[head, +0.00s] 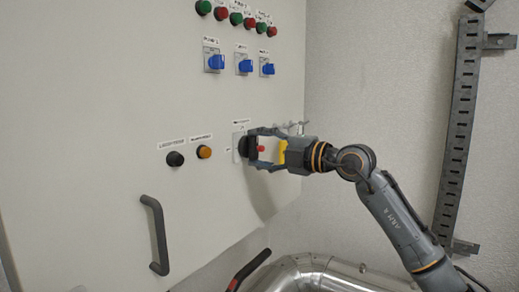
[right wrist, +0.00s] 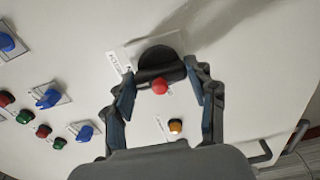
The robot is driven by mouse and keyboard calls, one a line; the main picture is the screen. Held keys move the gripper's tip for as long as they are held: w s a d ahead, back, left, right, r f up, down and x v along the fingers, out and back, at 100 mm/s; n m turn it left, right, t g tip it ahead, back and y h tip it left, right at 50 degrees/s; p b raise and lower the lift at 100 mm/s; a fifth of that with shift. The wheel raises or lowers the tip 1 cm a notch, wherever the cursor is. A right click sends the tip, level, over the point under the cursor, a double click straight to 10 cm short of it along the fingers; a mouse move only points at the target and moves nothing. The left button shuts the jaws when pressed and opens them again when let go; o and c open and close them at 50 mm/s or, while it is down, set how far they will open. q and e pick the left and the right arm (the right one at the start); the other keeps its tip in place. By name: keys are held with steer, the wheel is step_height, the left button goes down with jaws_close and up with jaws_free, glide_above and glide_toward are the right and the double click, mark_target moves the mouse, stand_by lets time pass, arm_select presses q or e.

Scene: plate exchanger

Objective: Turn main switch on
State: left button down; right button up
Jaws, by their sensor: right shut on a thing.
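The main switch is a black rotary knob (head: 244,147) on a pale plate, low on the right part of the cabinet door. In the right wrist view the knob (right wrist: 160,60) lies between my fingertips, with a red part (right wrist: 160,86) on its near side. My right gripper (head: 252,148) reaches in from the right and is shut on the knob, one finger on each side; it also shows in the right wrist view (right wrist: 160,76). The fingers hide part of the knob in the head view. My left gripper is not in view.
On the cabinet door (head: 90,120) are a black knob (head: 175,159), an amber button (head: 204,152), blue switches (head: 215,62) and several red and green buttons above. A dark handle (head: 156,235) sticks out below. Shiny piping (head: 320,275) lies under my right arm.

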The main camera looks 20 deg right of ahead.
stand_by(0.4)
steer(key=o, duration=1.2)
steer(key=shift+c, duration=0.2)
steer(key=shift+s+d, duration=0.15)
steer(key=shift+d, duration=0.1)
steer(key=v, duration=1.1)
steer(key=shift+s, duration=0.2)
steer(key=shift+d, duration=0.2)
steer(key=shift+f, duration=0.1)
